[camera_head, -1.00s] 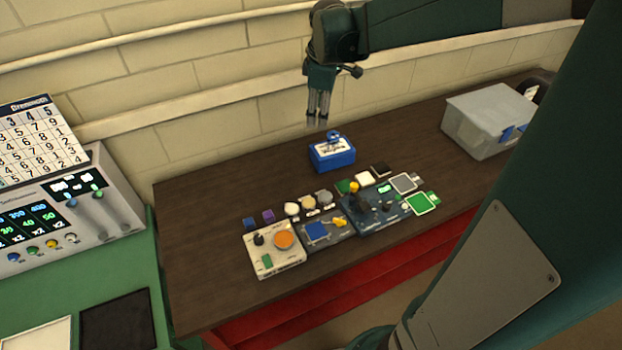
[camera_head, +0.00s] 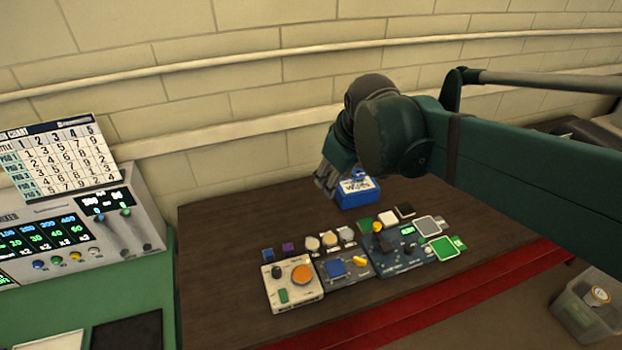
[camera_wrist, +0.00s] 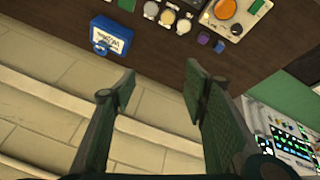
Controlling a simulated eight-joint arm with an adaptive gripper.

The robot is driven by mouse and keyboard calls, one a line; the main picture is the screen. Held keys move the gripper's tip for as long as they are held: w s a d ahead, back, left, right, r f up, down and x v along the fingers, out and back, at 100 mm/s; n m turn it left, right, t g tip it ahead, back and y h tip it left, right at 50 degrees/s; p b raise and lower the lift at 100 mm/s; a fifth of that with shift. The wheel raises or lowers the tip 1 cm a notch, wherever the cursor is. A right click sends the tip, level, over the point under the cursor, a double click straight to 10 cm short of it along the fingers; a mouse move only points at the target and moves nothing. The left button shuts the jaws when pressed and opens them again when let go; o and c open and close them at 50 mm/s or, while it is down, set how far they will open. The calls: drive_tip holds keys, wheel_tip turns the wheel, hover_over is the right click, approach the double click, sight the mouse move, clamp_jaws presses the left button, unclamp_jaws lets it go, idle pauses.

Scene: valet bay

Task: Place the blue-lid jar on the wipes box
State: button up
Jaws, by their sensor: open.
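The wipes box (camera_head: 356,195) is blue with a white lettered top and stands near the back of the dark table. It also shows at upper left in the wrist view (camera_wrist: 110,38). A small round blue piece (camera_wrist: 101,47) shows at its wall-side edge; I cannot tell whether it is part of the box or a separate lid. I cannot make out the blue-lid jar for certain. My gripper (camera_head: 325,186) is above the table's back, left of the wipes box in the head view. In the wrist view its fingers (camera_wrist: 160,80) are apart with nothing between them.
Control panels (camera_head: 335,266), round-topped pieces (camera_head: 329,239) and small blocks (camera_head: 267,255) crowd the table's front middle. A clear bin (camera_head: 577,320) with a round item stands at lower right. The table's left side is bare. A wall with rails is behind.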

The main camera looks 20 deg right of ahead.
drive_tip(key=s+a+f+m+t, duration=0.2)
drive_tip(key=s+a+m, duration=0.2)
drive_tip(key=s, duration=0.6)
drive_tip(key=shift+s+a+f+m+y, duration=0.2)
drive_tip(key=shift+a+f+m+y, duration=0.1)
drive_tip(key=shift+a, duration=0.15)
drive_tip(key=shift+f, duration=0.1)
wheel_tip(320, 180, down, 11)
drive_tip(key=b, duration=1.1)
idle(0.6)
